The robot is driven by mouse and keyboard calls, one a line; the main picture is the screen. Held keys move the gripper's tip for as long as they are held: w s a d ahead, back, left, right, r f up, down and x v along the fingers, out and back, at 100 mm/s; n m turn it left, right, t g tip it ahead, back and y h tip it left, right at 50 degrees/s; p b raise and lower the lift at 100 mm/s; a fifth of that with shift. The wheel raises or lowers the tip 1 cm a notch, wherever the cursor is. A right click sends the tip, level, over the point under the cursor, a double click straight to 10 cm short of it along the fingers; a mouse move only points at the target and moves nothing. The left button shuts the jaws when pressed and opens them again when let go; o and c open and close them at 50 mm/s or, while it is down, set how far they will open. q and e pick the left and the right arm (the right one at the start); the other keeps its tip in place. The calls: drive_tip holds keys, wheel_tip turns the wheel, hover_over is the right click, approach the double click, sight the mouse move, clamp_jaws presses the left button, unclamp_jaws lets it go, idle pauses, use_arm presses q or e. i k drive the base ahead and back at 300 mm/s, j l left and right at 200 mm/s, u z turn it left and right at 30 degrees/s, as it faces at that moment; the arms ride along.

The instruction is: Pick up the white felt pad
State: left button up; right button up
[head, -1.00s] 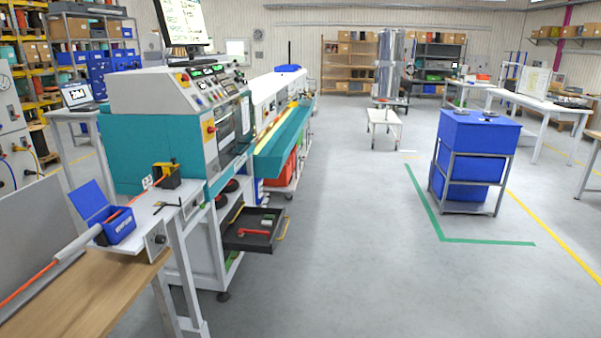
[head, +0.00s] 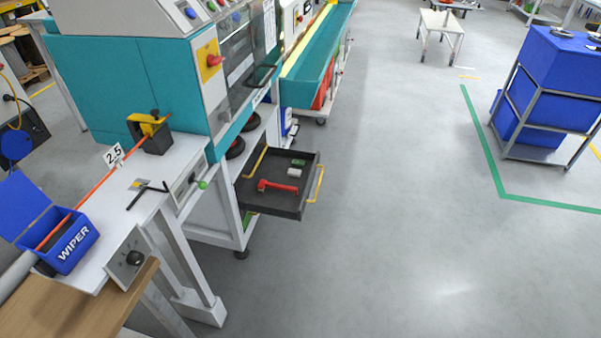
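A small whitish block (head: 293,172), which looks like the white felt pad, lies in the open dark drawer (head: 275,206) under the teal machine. A small green item (head: 298,162) lies just behind it. A red-handled tool (head: 277,186) lies to its left and front. Neither of my grippers is in view.
The drawer juts out over the floor, with a yellow handle (head: 315,186) on its right side. A bench on the left carries a blue WIPER box (head: 72,250), a black hex key (head: 147,193) and an orange cable. The grey floor (head: 400,230) to the right is clear.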

sight(292, 172)
drive_tip(key=i+l+u, duration=0.1)
drive_tip(key=u, duration=0.25)
drive_tip(key=i+l+u, duration=0.1)
drive_tip(key=u, duration=0.25)
drive_tip(key=i+l+u, duration=0.1)
drive_tip(key=u, duration=0.25)
drive_tip(key=i+l+u, duration=0.25)
drive_tip(key=l, duration=0.5)
drive_tip(key=l+u, duration=0.25)
drive_tip(key=l, duration=0.45)
drive_tip(key=i+l+u, duration=0.25)
drive_tip(key=l, duration=2.3)
